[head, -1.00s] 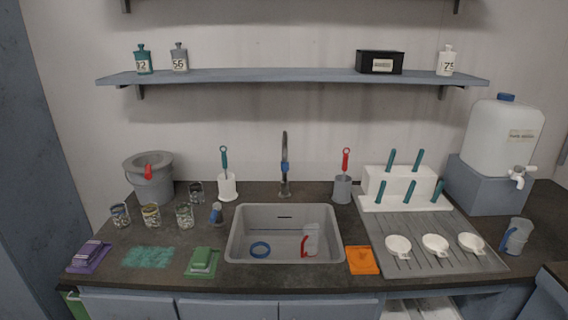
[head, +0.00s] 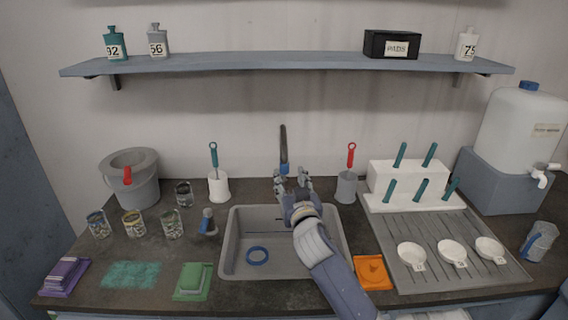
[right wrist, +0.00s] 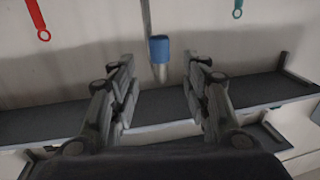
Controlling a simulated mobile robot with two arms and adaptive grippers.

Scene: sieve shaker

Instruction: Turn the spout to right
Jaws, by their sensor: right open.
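The spout (head: 283,145) is a thin dark upright tube at the back of the sink, with a blue collar (head: 284,168) low on it. In the right wrist view the spout (right wrist: 147,16) and blue collar (right wrist: 159,48) show between and beyond my fingers. My right gripper (head: 292,181) reaches over the sink toward the spout, its two fingers spread and empty. It also shows in the right wrist view (right wrist: 160,82), with a clear gap between the fingers. The spout's base is hidden behind the gripper. My left gripper is not in view.
A white holder with a teal-handled brush (head: 218,187) stands left of the spout, a grey holder with a red-handled brush (head: 346,188) to the right. A shelf (head: 290,64) is above.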

